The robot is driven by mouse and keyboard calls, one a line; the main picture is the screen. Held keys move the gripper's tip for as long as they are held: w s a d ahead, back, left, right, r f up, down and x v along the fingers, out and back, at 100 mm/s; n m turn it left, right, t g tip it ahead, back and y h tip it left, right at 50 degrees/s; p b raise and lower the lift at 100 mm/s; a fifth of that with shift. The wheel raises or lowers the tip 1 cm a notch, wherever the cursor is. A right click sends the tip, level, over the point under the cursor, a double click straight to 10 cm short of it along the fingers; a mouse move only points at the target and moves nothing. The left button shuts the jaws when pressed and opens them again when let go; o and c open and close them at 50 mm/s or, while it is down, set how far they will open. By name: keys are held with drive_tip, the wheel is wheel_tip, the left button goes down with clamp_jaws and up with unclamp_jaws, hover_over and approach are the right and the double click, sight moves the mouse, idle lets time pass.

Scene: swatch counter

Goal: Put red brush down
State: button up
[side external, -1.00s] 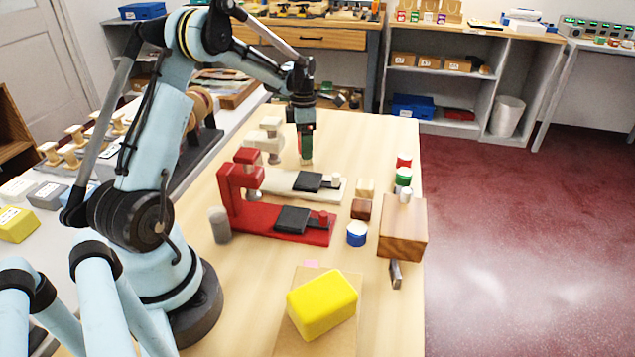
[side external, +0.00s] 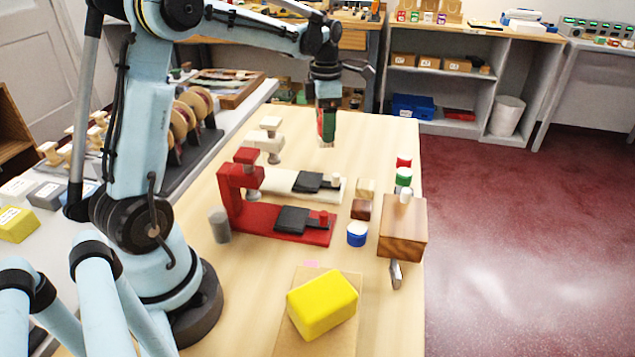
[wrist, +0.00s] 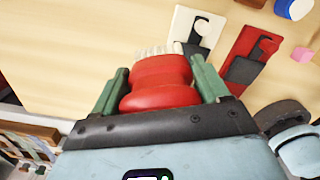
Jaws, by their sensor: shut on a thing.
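My gripper (side external: 327,118) is above the far part of the wooden counter (side external: 378,140), beyond the white press. Its two green fingers also show in the wrist view (wrist: 160,85), closed on the red brush (wrist: 160,72) from both sides. The brush has a rounded red body, and its pale bristles point away from my wrist. In the side external view only a strip of red shows between the fingers, with the pale bristle end (side external: 326,145) below. The brush appears held above the counter surface, with nothing directly under it.
A white press (side external: 300,183) and a red press (side external: 262,218) stand nearer the camera. The far counter is clear.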

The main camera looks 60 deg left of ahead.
drive_tip(key=w+d+r+m, duration=0.2)
drive_tip(key=w+d+m, duration=0.3)
drive_tip(key=d, duration=0.6)
drive_tip(key=shift+n, duration=0.3)
drive_tip(key=w+a+f, duration=0.1)
drive_tip(key=a+f, duration=0.1)
drive_tip(key=a, duration=0.1)
drive_tip(key=w+a+f, duration=0.1)
drive_tip(key=a+f, duration=0.1)
drive_tip(key=a, duration=0.2)
drive_tip(key=w+a+f, duration=0.1)
drive_tip(key=a+f, duration=0.2)
drive_tip(key=shift+w+a, duration=0.35)
drive_tip(key=shift+a, duration=0.05)
drive_tip(key=shift+f, duration=2.05)
drive_tip(key=shift+f, duration=0.15)
drive_tip(key=o, duration=1.1)
